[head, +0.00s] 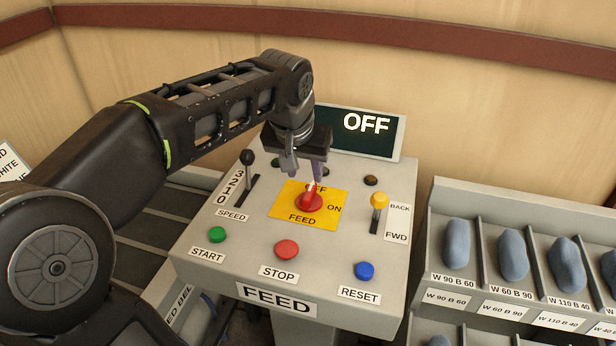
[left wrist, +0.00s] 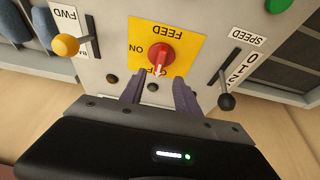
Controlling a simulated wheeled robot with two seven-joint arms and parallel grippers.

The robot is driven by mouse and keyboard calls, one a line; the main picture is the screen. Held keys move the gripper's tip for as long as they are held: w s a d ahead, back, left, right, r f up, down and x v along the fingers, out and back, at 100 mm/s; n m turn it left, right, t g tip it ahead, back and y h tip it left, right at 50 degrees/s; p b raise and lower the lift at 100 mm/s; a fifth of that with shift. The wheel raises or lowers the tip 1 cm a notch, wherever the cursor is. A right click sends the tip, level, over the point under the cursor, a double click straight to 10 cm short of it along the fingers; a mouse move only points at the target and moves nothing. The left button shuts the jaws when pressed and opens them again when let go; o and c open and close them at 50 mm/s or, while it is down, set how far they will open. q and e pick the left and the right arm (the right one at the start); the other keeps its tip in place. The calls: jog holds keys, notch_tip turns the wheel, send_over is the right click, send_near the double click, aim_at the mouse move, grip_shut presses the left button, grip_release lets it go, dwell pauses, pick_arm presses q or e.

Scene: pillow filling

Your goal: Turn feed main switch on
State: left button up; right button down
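The feed main switch is a red rotary knob (head: 309,203) on a yellow plate (head: 284,208) marked OFF, ON and FEED. It also shows in the left wrist view (left wrist: 160,55). Its white pointer is toward OFF, and the display (head: 352,138) reads OFF. My left gripper (head: 304,172) hangs above the far side of the knob. In the left wrist view its two fingers (left wrist: 158,88) are apart with nothing between them, and the knob lies just beyond their tips. My right gripper is not in view.
The console has a speed lever (head: 248,160), a yellow BACK/FWD lever (head: 379,201), and green START (head: 217,234), red STOP (head: 287,249) and blue RESET (head: 364,271) buttons. A rack (head: 436,210) of grey-blue pillows stands at the right.

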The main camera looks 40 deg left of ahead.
aim_at(310, 190)
pick_arm(q)
jog(key=shift+s+d, duration=0.1)
jog(key=shift+s, duration=0.05)
jog(key=shift+p+x, duration=0.5)
jog(key=shift+x, duration=3.5)
jog(key=shift+r, duration=0.1)
grip_shut()
